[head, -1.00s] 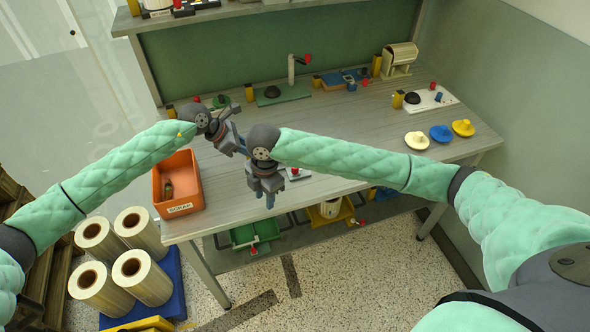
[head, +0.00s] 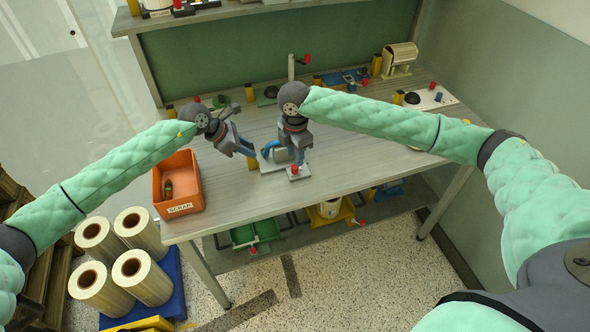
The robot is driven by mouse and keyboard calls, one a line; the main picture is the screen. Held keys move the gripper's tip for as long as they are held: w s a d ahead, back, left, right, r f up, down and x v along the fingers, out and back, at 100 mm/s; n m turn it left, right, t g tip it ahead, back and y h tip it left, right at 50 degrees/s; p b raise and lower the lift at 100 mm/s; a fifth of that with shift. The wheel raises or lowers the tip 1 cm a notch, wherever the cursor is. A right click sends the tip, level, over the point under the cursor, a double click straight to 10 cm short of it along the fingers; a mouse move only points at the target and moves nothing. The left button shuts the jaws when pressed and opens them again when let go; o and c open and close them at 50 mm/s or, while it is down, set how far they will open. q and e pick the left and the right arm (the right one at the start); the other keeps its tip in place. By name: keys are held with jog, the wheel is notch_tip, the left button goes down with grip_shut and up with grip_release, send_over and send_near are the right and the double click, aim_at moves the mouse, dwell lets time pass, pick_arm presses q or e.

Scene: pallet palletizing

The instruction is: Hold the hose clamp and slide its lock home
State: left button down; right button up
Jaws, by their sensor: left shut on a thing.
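My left gripper (head: 248,152) is low over the left part of the workbench, shut at the left side of a small fixture. A blue curved part (head: 270,149), which looks like the hose clamp, shows between my two grippers above a light grey plate (head: 268,166). The contact at the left fingertips is too small to make out. My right gripper (head: 297,160) points down just right of the blue part, directly above a red knob (head: 294,169) on a small grey block. Its fingers overlap the fixture, so their opening is unclear. The lock cannot be told apart.
An orange scrap bin (head: 178,185) stands at the bench's left front edge with a small brown item inside. Other fixtures line the back, including a beige roll holder (head: 400,58).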

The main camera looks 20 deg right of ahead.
aim_at(295, 166)
jog(key=shift+f, duration=2.45)
grip_shut()
